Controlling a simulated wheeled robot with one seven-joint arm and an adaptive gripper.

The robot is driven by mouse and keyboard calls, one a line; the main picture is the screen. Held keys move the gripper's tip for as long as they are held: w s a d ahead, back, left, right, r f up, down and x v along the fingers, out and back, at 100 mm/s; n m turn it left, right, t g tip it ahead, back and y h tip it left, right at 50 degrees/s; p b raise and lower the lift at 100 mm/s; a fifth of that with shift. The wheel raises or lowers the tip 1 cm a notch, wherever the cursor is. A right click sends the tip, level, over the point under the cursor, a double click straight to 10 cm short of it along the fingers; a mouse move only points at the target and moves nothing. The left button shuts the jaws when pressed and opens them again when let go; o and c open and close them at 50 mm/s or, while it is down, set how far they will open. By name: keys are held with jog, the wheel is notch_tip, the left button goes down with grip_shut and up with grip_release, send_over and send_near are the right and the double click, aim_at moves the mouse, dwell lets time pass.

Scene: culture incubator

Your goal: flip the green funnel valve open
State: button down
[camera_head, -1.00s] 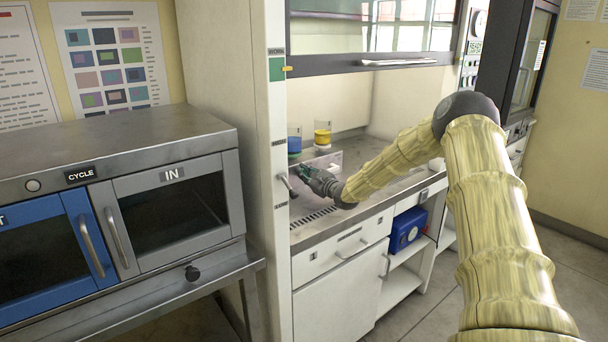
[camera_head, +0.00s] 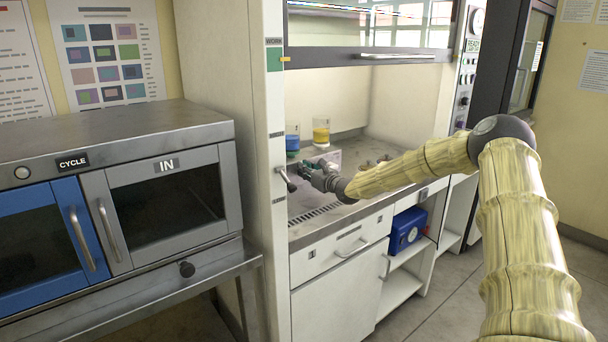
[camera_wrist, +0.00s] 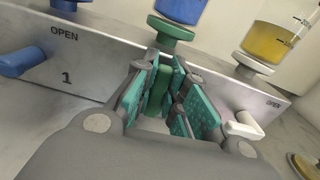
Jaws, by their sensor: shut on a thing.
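The green valve's lever (camera_wrist: 158,88) stands between the teal finger pads of my gripper (camera_wrist: 163,78) in the wrist view. The gripper is shut on it. The pads hide part of the lever, so its exact angle is hard to tell. Behind it, a green collar (camera_wrist: 170,31) sits on the grey manifold (camera_wrist: 90,62) under a funnel of blue liquid (camera_wrist: 182,8). In the head view my gripper (camera_head: 310,170) is at the manifold (camera_head: 330,156) inside the hood, and the lever is too small to make out.
A blue lever (camera_wrist: 22,61) sits left of the green one, near "OPEN" and "1". A white lever (camera_wrist: 244,126) is close on the right, below a yellow-filled funnel (camera_wrist: 280,42). The hood's raised sash (camera_head: 370,58) is above my arm.

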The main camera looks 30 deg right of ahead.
jog(key=shift+d+m, duration=0.2)
jog(key=shift+m, duration=0.2)
jog(key=c, duration=1.4)
grip_release()
jog(key=shift+d, duration=0.1)
jog(key=shift+c, duration=0.2)
jog(key=shift+s+d, duration=0.2)
jog(key=shift+s, duration=2.8)
jog(key=shift+s+d, duration=0.2)
jog(key=shift+s, duration=2.75)
